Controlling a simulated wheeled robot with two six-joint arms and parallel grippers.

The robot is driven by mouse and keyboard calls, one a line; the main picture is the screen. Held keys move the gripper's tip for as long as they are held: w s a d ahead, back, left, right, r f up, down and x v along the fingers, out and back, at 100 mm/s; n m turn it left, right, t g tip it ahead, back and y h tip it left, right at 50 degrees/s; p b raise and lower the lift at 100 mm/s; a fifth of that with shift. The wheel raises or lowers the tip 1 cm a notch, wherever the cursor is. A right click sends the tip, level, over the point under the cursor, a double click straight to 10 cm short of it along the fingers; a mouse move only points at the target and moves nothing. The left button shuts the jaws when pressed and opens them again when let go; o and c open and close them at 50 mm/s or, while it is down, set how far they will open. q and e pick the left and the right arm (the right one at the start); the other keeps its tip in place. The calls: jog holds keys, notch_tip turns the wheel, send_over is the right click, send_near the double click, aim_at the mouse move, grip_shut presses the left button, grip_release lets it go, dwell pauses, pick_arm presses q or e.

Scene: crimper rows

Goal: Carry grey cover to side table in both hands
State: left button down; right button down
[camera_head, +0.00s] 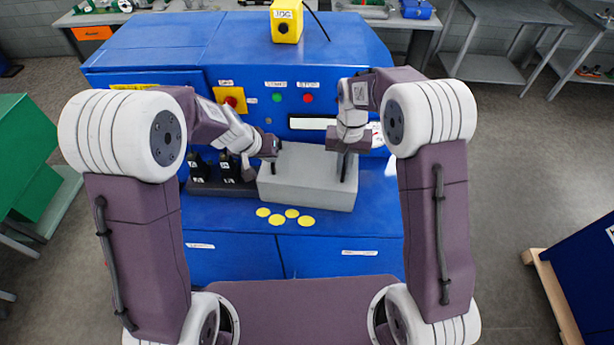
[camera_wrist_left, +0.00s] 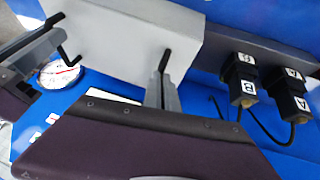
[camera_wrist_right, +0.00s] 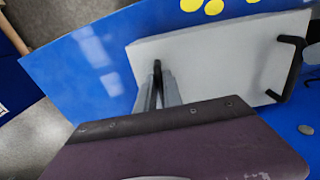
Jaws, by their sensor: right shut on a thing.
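The grey cover (camera_head: 308,188) is a box-like piece with black handles, and it appears to sit on the blue machine's deck. It also shows in the left wrist view (camera_wrist_left: 120,38) and the right wrist view (camera_wrist_right: 215,58). My right gripper (camera_head: 345,152) is shut on the handle near the cover's right end; this handle (camera_wrist_right: 157,72) shows between its fingers. My left gripper (camera_head: 270,148) is at the cover's left end. Its fingers are at the other black handle (camera_wrist_left: 166,60), but whether they are closed on it is unclear. The side table cannot be identified for certain.
Black blocks with lettered labels (camera_head: 208,180) stand left of the cover. Several yellow discs (camera_head: 277,219) lie in front of it. Behind it is the blue machine (camera_head: 160,50) with a red button (camera_head: 308,98). Grey metal tables (camera_head: 490,68) stand at the back right.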

pick_arm(q)
jog(key=p, duration=0.2)
jog(key=g+p, duration=0.1)
jog(key=p, duration=0.1)
jog(key=shift+s+d+r, duration=0.15)
jog(key=shift+d+r, duration=0.05)
jog(key=shift+r, duration=0.1)
pick_arm(e)
jog(key=w+r, duration=0.1)
jog(key=r, duration=0.1)
jog(key=w+r, duration=0.1)
jog(key=shift+w+a+r, duration=0.2)
jog(key=shift+w+r, duration=0.15)
pick_arm(q)
jog(key=shift+w+r, duration=0.1)
jog(key=shift+w, duration=0.1)
pick_arm(e)
jog(key=shift+w, duration=0.15)
pick_arm(q)
jog(key=shift+s+a+r, duration=0.1)
jog(key=shift+s+r, duration=0.1)
jog(key=shift+r, duration=0.05)
pick_arm(e)
jog(key=shift+s+d+r, duration=0.1)
jog(key=shift+s+r, duration=0.05)
jog(key=shift+s, duration=0.2)
pick_arm(q)
jog(key=shift+w, duration=0.15)
pick_arm(e)
jog(key=shift+w, duration=0.1)
